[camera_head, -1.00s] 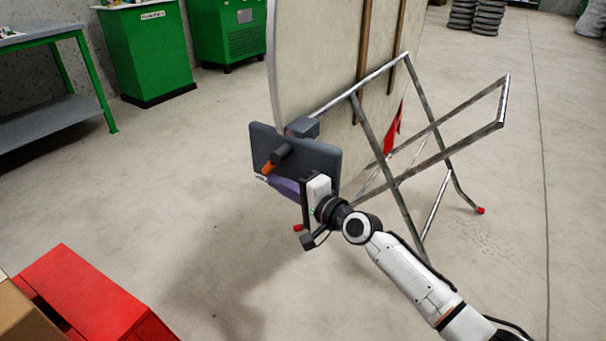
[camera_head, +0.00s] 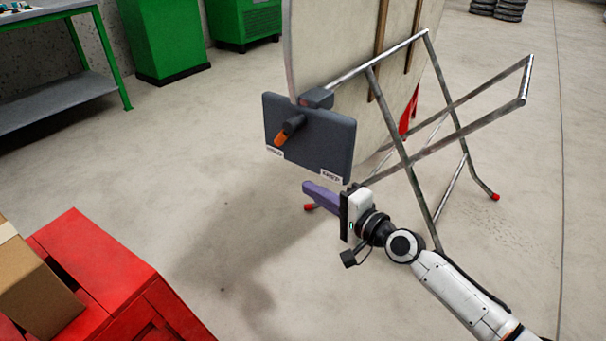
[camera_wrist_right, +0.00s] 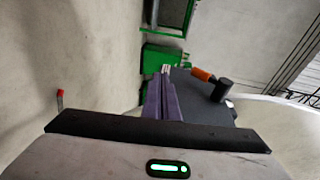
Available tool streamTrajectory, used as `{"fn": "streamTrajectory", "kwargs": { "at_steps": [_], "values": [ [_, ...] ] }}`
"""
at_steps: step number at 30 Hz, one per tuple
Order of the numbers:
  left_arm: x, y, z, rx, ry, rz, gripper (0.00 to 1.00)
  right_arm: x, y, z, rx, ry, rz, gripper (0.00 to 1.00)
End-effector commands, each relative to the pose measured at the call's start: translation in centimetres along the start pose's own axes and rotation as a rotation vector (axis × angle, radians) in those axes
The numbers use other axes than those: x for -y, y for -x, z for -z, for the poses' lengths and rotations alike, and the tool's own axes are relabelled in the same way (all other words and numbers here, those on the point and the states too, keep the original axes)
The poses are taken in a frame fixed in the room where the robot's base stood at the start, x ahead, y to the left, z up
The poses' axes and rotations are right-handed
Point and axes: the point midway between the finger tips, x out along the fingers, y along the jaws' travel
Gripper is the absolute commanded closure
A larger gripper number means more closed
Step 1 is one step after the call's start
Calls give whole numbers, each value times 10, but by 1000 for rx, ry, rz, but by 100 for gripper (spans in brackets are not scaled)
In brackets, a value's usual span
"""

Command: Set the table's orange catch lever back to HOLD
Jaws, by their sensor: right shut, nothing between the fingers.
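The orange catch lever (camera_head: 284,135) sits on a dark pivot on the grey plate (camera_head: 325,140) fixed to the folded table (camera_head: 345,50). It points down and left, towards the left label (camera_head: 274,152). A second label (camera_head: 331,176) is at the plate's lower right; neither is clearly readable. The lever also shows in the right wrist view (camera_wrist_right: 203,75), right of the fingers. My right gripper (camera_head: 308,188), with purple fingers, is shut and empty, below the plate and apart from the lever. It also shows in the right wrist view (camera_wrist_right: 166,72). My left gripper is out of view.
The table's metal leg frame (camera_head: 410,160) stands to the right of the plate, close to my right arm. A red crate (camera_head: 95,265) with a cardboard box (camera_head: 35,290) is at the lower left. A green workbench (camera_head: 110,50) is at the back left. The floor between is clear.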

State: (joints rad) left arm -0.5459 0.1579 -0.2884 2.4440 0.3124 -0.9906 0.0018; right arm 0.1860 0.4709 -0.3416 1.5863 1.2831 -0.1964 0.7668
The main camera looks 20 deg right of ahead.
Motion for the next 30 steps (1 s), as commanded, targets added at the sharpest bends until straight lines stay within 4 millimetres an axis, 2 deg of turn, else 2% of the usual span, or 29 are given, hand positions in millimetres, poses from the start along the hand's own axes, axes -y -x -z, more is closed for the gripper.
{"fn": "streamTrajectory", "kwargs": {
  "at_steps": [1,8,23,26,30],
  "values": [
    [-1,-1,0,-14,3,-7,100,-11,8,-1,1,1,-3,100],
    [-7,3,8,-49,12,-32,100,-25,28,-2,1,2,0,100],
    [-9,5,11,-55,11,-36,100,-25,30,-2,0,0,1,100],
    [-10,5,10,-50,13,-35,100,-22,31,-2,0,0,1,100],
    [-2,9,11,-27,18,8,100,1,33,-1,0,0,1,100]
  ]
}}
